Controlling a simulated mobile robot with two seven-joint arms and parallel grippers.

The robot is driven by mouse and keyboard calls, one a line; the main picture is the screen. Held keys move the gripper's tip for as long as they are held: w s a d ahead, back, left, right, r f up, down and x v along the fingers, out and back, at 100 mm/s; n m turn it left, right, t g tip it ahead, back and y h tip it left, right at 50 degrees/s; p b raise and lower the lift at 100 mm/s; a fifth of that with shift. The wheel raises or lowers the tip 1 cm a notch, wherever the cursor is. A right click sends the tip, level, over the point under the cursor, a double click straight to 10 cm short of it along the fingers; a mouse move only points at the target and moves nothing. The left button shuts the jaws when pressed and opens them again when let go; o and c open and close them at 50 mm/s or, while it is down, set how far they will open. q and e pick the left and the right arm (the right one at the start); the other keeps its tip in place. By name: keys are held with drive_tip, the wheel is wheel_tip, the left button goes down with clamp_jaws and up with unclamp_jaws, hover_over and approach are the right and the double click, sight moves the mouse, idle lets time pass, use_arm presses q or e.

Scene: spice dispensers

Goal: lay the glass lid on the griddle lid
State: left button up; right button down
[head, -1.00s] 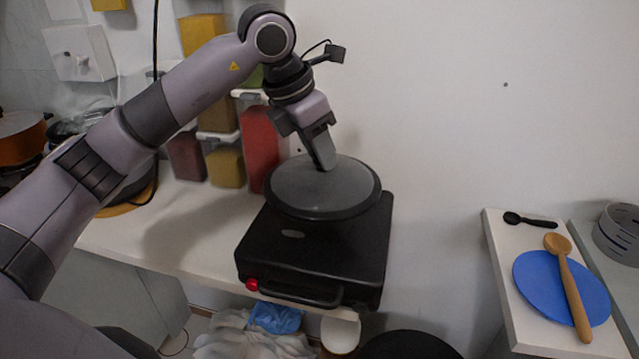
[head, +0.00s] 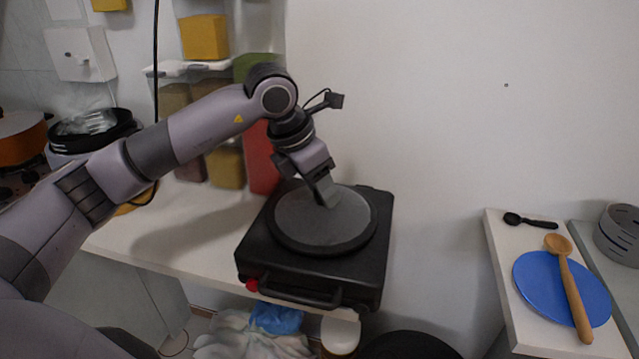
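The glass lid (head: 300,225) is a round grey disc with a dark rim. It lies over the black griddle lid (head: 262,262) and looks nearly level; I cannot tell whether its whole rim touches. The griddle has a red knob and a front handle and stands on the white counter. My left gripper (head: 327,200) reaches down from above at the middle of the glass lid, where it appears shut on the lid's knob. The knob itself is hidden by the fingers. My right gripper is not in view.
At the right, a shelf holds a blue disc (head: 540,285), a wooden spoon (head: 572,295) and a black spoon (head: 530,221). A pot (head: 20,140) stands far left.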

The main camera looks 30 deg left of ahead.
use_arm(q)
drive_tip(key=shift+o, duration=0.3)
drive_tip(key=shift+r, duration=0.1)
drive_tip(key=shift+r, duration=0.2)
drive_tip(key=v, duration=1.1)
drive_tip(key=shift+r, duration=0.4)
drive_tip(key=shift+s+f, duration=0.1)
drive_tip(key=shift+s, duration=0.15)
